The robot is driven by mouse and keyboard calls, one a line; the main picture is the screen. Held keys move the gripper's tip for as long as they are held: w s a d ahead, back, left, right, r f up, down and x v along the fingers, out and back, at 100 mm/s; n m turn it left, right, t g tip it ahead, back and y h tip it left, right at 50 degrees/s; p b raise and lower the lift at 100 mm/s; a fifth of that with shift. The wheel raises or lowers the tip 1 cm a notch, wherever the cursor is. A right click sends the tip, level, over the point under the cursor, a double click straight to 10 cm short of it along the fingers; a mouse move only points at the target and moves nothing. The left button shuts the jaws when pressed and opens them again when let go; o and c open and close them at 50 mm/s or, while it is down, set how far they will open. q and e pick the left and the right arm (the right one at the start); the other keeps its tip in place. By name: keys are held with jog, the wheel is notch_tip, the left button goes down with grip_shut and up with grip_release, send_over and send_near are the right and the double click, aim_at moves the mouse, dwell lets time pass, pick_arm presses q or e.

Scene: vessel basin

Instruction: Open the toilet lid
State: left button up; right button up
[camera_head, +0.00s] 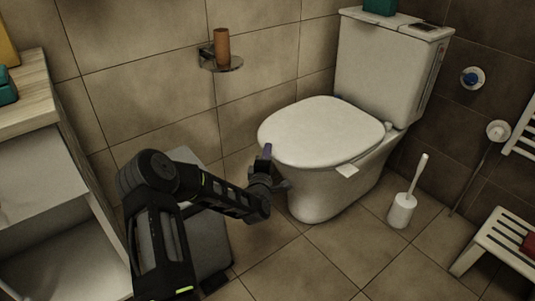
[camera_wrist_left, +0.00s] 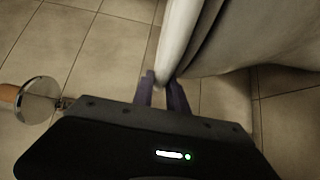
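The toilet lid (camera_head: 322,128) is white and lies down flat over the bowl of the toilet (camera_head: 318,190). My left gripper (camera_head: 267,152) is at the lid's front left edge in the head view. In the left wrist view, the two purple fingers (camera_wrist_left: 162,88) stand a little apart. The pale edge of the lid (camera_wrist_left: 177,38) runs down to the gap between their tips. I cannot tell whether either finger touches it. My right gripper is not in view.
A toilet brush in a white holder (camera_head: 401,211) stands right of the toilet. A slatted stool (camera_head: 498,243) is at the lower right. A wooden-topped shelf unit (camera_head: 32,92) is at the left. A paper-roll holder (camera_head: 222,62) is on the wall. The floor in front is mostly clear.

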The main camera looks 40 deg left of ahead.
pick_arm(q)
grip_shut()
dwell(0.9)
